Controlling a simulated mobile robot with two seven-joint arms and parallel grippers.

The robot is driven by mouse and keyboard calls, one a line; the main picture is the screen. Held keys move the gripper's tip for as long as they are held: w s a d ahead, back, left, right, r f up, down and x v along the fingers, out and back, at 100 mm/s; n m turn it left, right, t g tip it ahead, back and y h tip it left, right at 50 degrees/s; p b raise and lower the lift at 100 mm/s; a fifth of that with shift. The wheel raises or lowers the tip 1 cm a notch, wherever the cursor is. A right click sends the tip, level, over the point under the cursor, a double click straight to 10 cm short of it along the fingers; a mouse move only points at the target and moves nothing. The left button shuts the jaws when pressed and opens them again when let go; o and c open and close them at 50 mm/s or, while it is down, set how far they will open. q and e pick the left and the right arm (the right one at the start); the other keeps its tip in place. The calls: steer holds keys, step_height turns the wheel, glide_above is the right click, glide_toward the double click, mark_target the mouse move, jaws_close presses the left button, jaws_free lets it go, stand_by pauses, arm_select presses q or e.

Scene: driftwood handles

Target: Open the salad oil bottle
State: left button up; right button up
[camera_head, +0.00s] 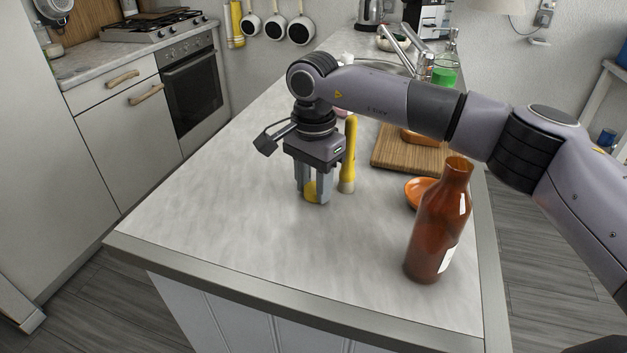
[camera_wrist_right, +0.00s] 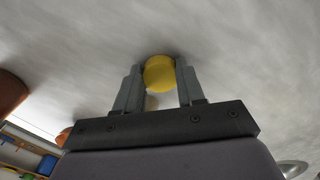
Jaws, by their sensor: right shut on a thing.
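A tall amber-brown bottle (camera_head: 437,228) with a white label stands upright near the right edge of the counter. No cap shows on its mouth. My right gripper (camera_head: 313,195) points down at the middle of the counter, left of the bottle and apart from it. It is shut on a small round yellow cap (camera_head: 311,191), low at the counter top. In the right wrist view the yellow cap (camera_wrist_right: 160,73) sits between the two fingertips. Whether it touches the counter is hard to tell. My left gripper is not in view.
A yellow upright object with a pale base (camera_head: 349,155) stands close to the right of my gripper. An orange dish (camera_head: 418,192) and a wooden board (camera_head: 391,160) lie farther right. The counter (camera_head: 220,220) is clear at front left.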

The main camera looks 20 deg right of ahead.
steer(key=shift+f, duration=0.15)
steer(key=o, duration=1.2)
steer(key=shift+c, duration=0.2)
